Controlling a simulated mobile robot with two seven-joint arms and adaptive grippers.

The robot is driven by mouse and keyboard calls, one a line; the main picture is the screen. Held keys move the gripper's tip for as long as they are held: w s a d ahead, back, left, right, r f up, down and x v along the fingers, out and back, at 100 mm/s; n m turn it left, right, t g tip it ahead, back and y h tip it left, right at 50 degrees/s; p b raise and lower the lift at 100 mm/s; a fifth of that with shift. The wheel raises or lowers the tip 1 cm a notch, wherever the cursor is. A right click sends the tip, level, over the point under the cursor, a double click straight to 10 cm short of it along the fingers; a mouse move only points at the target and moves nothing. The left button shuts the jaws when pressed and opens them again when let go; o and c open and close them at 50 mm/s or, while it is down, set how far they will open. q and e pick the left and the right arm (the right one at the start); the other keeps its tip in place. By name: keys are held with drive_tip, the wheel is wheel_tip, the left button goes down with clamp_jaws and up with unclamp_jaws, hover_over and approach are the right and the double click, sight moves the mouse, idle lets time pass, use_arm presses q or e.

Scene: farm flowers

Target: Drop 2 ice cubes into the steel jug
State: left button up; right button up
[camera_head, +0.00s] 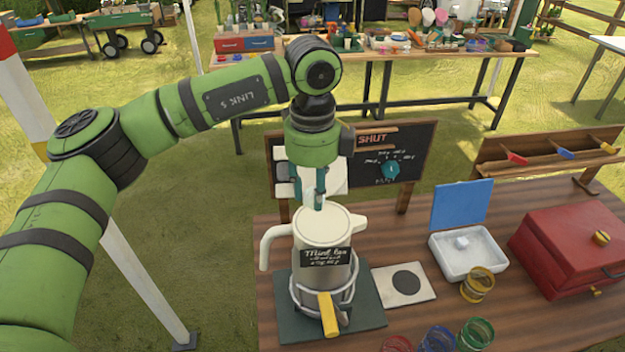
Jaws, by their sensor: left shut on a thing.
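The steel jug (325,268) stands upright on a dark green mat, with a pale top, a pale handle at its left and a small black "Mint tea" sign on its front. My left gripper (319,198) points down right over the jug's top. It is shut on a small pale thing, apparently an ice cube, mostly hidden between the fingers. My right gripper is out of view.
A yellow handle (328,314) juts out in front of the jug. A white tile with a black disc (405,284) lies beside the mat. Coloured glasses (476,333) stand at the front, a red box (575,250) at the right. A chalkboard (410,155) stands behind the jug.

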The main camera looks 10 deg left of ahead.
sight(312, 192)
use_arm(q)
drive_tip(key=shift+f, duration=0.35)
drive_tip(key=shift+s, duration=0.1)
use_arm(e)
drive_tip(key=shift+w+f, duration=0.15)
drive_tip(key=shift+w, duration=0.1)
use_arm(q)
drive_tip(key=o, duration=0.9)
drive_tip(key=shift+o, duration=0.3)
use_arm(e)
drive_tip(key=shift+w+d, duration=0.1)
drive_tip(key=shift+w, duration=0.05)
use_arm(q)
wheel_tip(312, 192, up, 12)
